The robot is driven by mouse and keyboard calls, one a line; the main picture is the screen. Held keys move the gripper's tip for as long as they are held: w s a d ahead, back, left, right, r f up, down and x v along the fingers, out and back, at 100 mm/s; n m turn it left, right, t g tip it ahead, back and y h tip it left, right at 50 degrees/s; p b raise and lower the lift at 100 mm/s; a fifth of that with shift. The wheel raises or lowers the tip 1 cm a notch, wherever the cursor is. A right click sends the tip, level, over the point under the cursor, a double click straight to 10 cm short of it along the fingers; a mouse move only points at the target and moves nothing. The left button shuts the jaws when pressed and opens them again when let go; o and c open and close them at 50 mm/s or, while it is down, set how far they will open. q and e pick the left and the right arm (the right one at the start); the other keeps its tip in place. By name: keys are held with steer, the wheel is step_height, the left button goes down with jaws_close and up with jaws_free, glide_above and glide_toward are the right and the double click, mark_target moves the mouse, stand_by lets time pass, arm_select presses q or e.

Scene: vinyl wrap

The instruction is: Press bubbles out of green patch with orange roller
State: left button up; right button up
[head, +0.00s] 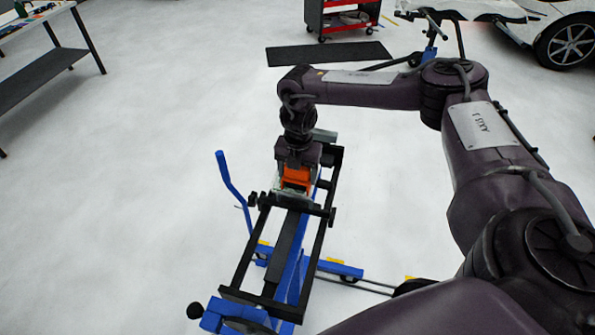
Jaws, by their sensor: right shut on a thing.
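My right gripper (296,172) points down over the middle of a black-framed stand and is shut on an orange roller (296,178). The roller shows as a small orange block just under the gripper. A pale grey-green piece (291,197) shows at the roller's lower edge; I cannot tell whether it is the green patch or whether the roller touches it. No bubbles can be made out at this size. My left gripper is not in view.
The stand has a black frame (240,262) and a blue base with a blue handle (229,180) at its left. A dark mat (328,54), a red cart (314,14) and a car wheel (568,43) lie beyond. A table (40,78) stands far left. The pale floor between is clear.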

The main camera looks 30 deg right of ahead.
steer(key=shift+f+b, duration=0.35)
steer(key=shift+f, duration=0.3)
steer(key=shift+w+d+b, duration=0.4)
steer(key=shift+w+d, duration=0.1)
steer(key=shift+d, duration=0.05)
steer(key=shift+w+d, duration=0.25)
steer(key=shift+d, duration=0.05)
steer(key=shift+w+d+f+b, duration=0.1)
steer(key=shift+w+d+b, duration=0.25)
steer(key=shift+d+b, duration=0.15)
steer(key=shift+w+d, duration=0.3)
steer(key=shift+d, duration=0.05)
steer(key=shift+b, duration=0.35)
